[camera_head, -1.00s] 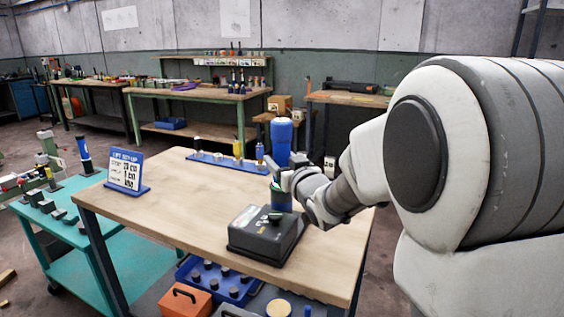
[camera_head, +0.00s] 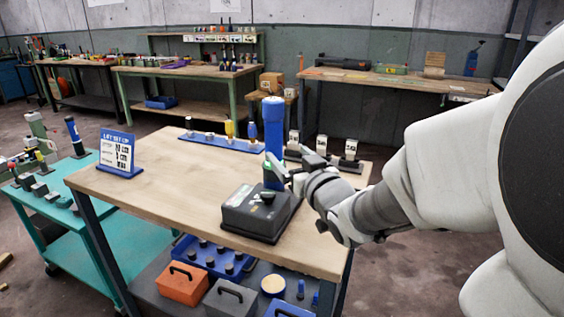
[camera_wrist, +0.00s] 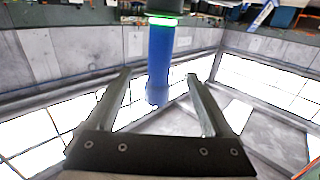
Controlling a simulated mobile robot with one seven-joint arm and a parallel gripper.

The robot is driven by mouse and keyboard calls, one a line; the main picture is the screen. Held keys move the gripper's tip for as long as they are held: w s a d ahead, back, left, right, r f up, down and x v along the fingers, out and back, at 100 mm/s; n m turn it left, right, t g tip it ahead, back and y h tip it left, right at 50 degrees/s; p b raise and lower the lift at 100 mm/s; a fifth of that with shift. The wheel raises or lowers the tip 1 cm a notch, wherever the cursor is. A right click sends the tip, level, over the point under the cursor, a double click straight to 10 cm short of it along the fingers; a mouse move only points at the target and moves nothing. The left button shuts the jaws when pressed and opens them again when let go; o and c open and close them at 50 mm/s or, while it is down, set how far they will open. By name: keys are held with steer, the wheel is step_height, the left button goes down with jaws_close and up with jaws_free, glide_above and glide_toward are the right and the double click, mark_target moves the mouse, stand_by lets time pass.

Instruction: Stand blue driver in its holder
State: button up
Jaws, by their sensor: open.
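A tall blue cylinder (camera_head: 274,135), which I take to be the blue driver, stands upright near the right side of the wooden table, with a green part low down. In the wrist view the blue cylinder (camera_wrist: 160,60) meets a dark part with a lit green ring. My gripper (camera_head: 281,174) is beside its lower part. In the wrist view my open gripper (camera_wrist: 158,76) has one finger to each side of the cylinder; I cannot tell how deep it sits or whether they touch. A blue rack (camera_head: 222,140) at the table's back edge holds a yellow driver (camera_head: 229,128) and a smaller blue one (camera_head: 252,131).
A dark box (camera_head: 258,214) sits just left of my gripper. A blue sign (camera_head: 117,153) stands at the table's left. Several small stands with white tags (camera_head: 321,146) are at the back right. A teal cart (camera_head: 60,205) holds a dark driver (camera_head: 74,136). The table's middle is clear.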

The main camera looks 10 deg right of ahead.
steer(key=s+d+f+m+g+h+b, duration=0.1)
steer(key=s+d+f+g+h+b, duration=0.15)
steer(key=s, duration=0.45)
steer(key=s+d+f+m+g+h+b, duration=0.1)
steer(key=s+f+m+g+h+b, duration=0.2)
steer(key=s, duration=0.4)
steer(key=s+a+f+n+g+y, duration=0.1)
steer(key=s+a+f+g, duration=0.2)
steer(key=s, duration=0.3)
steer(key=s+a+f+n+g+y, duration=0.1)
steer(key=s+a+f+g+y, duration=0.1)
steer(key=s+f+g, duration=0.3)
step_height(320, 180, up, 26)
steer(key=t+p, duration=0.1)
steer(key=p, duration=2.3)
steer(key=shift+s+r, duration=0.2)
steer(key=shift+s, duration=0.2)
steer(key=shift+t, duration=0.25)
